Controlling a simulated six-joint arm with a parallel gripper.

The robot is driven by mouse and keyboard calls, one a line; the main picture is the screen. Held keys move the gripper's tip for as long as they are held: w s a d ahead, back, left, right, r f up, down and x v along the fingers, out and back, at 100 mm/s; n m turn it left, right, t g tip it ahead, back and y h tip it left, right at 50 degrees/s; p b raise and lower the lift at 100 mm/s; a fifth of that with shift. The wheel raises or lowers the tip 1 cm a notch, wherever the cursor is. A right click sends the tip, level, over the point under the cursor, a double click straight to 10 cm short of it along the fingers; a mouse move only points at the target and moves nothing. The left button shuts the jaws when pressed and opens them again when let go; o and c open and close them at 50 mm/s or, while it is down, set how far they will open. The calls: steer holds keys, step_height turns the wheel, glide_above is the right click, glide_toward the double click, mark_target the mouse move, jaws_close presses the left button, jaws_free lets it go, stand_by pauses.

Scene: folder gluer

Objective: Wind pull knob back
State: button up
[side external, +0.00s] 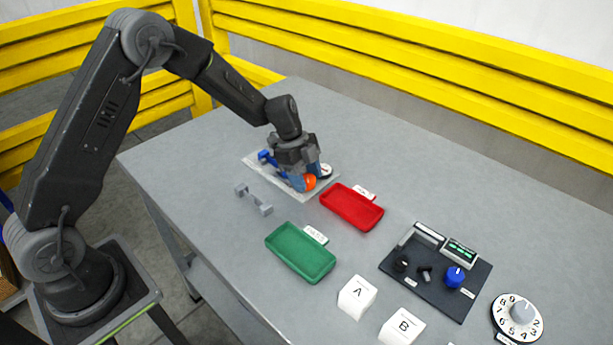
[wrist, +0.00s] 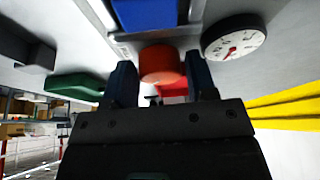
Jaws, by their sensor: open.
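An orange-red round knob (side external: 310,182) sits at the right end of a pale plate (side external: 320,195) on the table; it looks like the pull knob. My gripper (side external: 307,177) is down over this end of the plate, its blue fingers on either side of the knob. In the wrist view the knob (wrist: 162,64) shows between the two spread fingers of my gripper (wrist: 161,75). The fingers are open, with gaps seen on both sides of the knob. The knob's shaft and mount are mostly hidden.
A white dial gauge (wrist: 234,37) and a blue part (wrist: 145,14) are close to the knob. A grey handle (side external: 253,199), red tray (side external: 352,207) and green tray (side external: 300,253) lie nearby. A black control panel (side external: 435,280) is farther right.

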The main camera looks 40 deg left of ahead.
steer(key=c, duration=0.6)
steer(key=shift+c, duration=0.2)
steer(key=shift+n, duration=0.3)
steer(key=shift+n+t+y, duration=0.15)
steer(key=shift+n+t, duration=0.4)
steer(key=shift+n, duration=0.75)
steer(key=shift+n+t+y, duration=0.15)
steer(key=shift+n+t, duration=0.4)
steer(key=shift+n, duration=0.75)
steer(key=o, duration=0.6)
steer(key=shift+o, duration=0.2)
steer(key=shift+r, duration=0.1)
